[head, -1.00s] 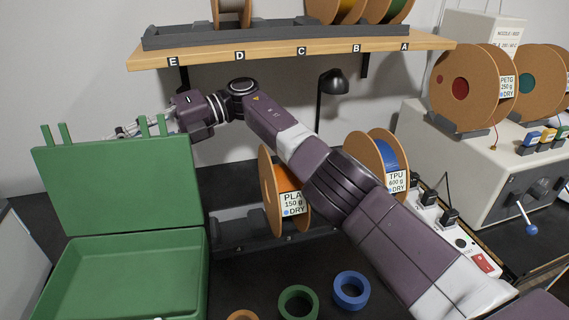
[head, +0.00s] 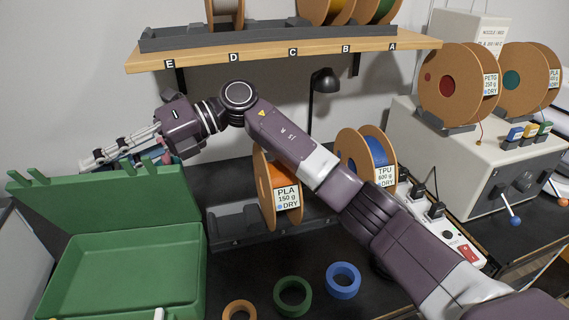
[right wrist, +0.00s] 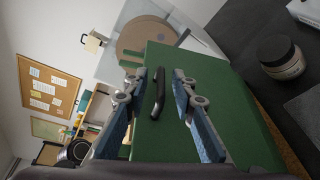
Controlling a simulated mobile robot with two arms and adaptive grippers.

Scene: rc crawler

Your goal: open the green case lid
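The green case's open bottom (head: 125,268) is at the lower left in the head view and looks empty inside. Its green lid (head: 105,200) is raised and tilted back, away from the bottom. My right gripper (head: 100,157) is behind the lid's top edge, partly hidden by it. In the right wrist view its two blue-padded fingers (right wrist: 160,105) are spread, with the black handle (right wrist: 158,93) between them and the green lid surface (right wrist: 165,125) beyond. I see gaps beside the handle, so it is not gripped. My left gripper is not in view.
The orange PLA spool (head: 277,190) and blue TPU spool (head: 366,160) stand right of the case, under my right arm. Several loose rings, including a green one (head: 293,297), lie in front. A wooden shelf (head: 285,50) spans above. A black lamp (head: 323,82) stands behind.

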